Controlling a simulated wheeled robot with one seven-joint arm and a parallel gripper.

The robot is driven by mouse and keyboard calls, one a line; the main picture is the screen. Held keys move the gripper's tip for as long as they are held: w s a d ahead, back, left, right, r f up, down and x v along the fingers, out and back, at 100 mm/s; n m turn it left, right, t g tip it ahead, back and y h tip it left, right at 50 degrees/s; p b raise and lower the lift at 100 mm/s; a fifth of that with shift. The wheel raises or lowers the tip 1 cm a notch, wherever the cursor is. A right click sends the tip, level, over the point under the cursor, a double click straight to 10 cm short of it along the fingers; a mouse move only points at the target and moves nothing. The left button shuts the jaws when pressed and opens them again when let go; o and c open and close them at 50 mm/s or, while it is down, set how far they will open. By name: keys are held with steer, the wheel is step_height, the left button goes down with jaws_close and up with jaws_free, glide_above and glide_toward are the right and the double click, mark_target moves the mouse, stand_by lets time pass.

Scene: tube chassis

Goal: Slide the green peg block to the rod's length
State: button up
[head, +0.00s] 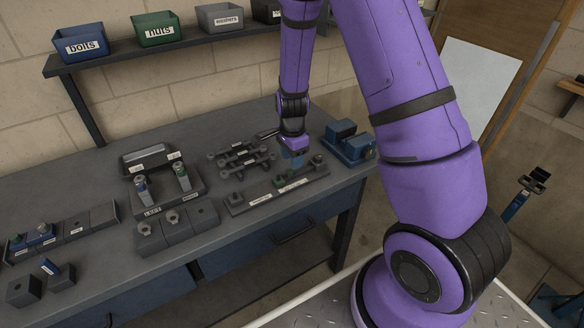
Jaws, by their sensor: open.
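The small green peg block (281,181) sits on a long dark grey base (237,207) near the right part of the bench. The base has white labels, too small to read, and a grey block (318,160) at its right end. My gripper (293,160) hangs just above and beside the green block, pointing down. Its fingers are small and dark here, and I cannot tell whether they touch the block. I cannot pick out the rod with certainty.
A blue vise (349,143) stands close to the right of my gripper. Labelled bins (157,29) line the shelf above.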

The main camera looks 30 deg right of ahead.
mark_target(300, 171)
steer(key=shift+f, duration=2.1)
steer(key=shift+d, duration=0.1)
jaws_close()
